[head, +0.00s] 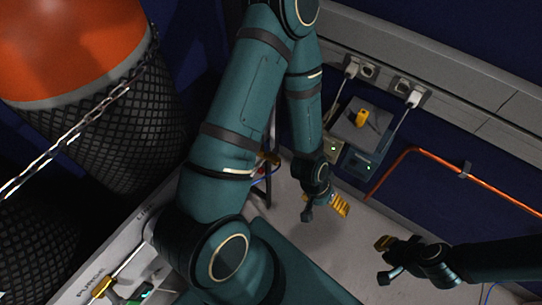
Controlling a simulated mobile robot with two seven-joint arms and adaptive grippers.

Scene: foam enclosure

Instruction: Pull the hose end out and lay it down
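I cannot clearly make out a hose end in the head view. A thin blue line (490,293) curves at the bottom right edge, partly hidden by my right arm; I cannot tell if it is the hose. My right gripper (384,260) comes in from the right with its fingers apart and nothing between them, over the pale floor. My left gripper (324,210) hangs from the big teal arm at the middle, its yellow-padded finger and dark finger apart, with nothing seen between them. My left arm hides much of the centre.
An orange pipe (416,151) runs along the blue wall, held by a clip. Orange-topped, mesh-wrapped cylinders (75,45) with a chain stand left. The pale floor (345,250) between my grippers is clear.

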